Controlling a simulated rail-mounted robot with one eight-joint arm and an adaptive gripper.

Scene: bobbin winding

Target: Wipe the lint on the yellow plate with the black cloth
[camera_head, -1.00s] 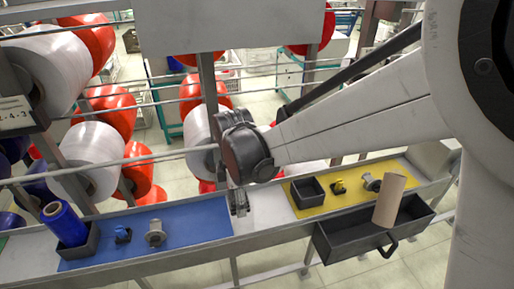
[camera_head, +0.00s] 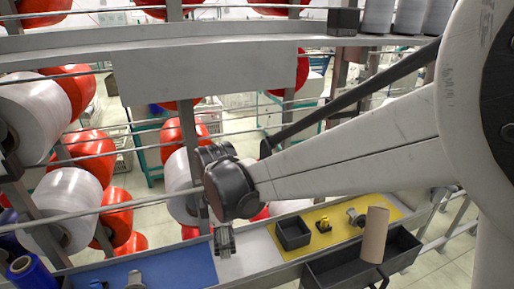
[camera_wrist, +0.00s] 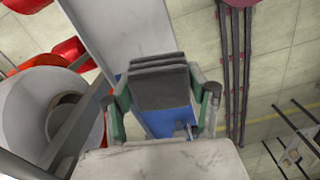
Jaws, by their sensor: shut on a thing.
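My gripper (camera_head: 224,240) hangs over the bench near the right end of the blue plate (camera_head: 175,270), left of the yellow plate (camera_head: 338,211). In the wrist view, my gripper (camera_wrist: 163,100) is shut on a dark folded pad, which looks like the black cloth (camera_wrist: 165,85), held between its green-sided fingers. The yellow plate carries a black box (camera_head: 293,235), a small yellow and black part (camera_head: 323,225) and a metal bobbin (camera_head: 356,217). I cannot make out lint on it at this size. My gripper is apart from the yellow plate.
A black drawer (camera_head: 318,272) juts out in front of the yellow plate, with a cardboard tube (camera_head: 374,235) standing tilted in it. A blue spool (camera_head: 30,272) is at the far left. Rails and large red and white bobbins (camera_head: 70,185) stand behind the bench.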

